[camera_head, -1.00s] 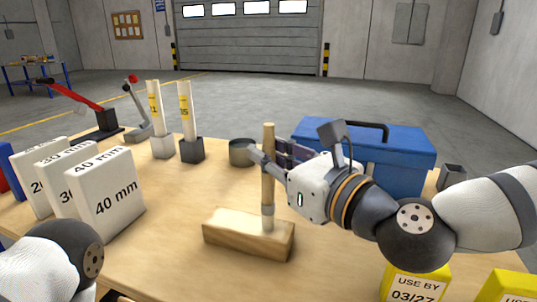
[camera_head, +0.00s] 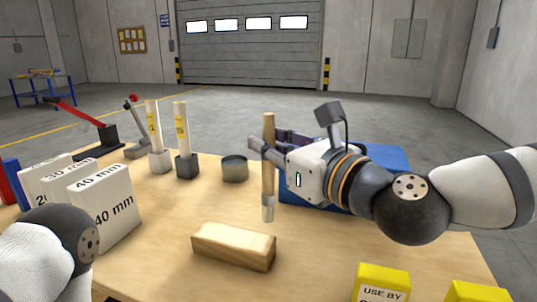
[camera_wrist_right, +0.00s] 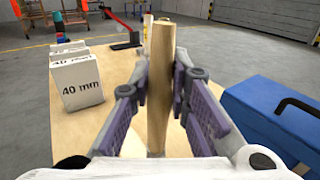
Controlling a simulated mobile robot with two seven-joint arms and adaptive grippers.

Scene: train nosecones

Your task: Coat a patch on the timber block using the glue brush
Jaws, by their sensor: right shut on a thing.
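The glue brush (camera_head: 268,135) hangs upright, bristle end down, in my right gripper (camera_head: 266,150), which is shut on its wooden handle. The handle also shows between the purple-padded fingers in the right wrist view (camera_wrist_right: 159,80). The timber block (camera_head: 232,253) lies on the table, below and a little left of the brush tip in the head view. The brush is clear of the block. The block's top looks pale; I cannot tell whether glue is on it. A grey round pot (camera_head: 235,172) stands behind the block. My left gripper is out of view.
A blue toolbox (camera_head: 390,156) stands behind my right arm. Yellow "USE BY" containers (camera_head: 382,280) are at the front right. The table around the timber block is clear.

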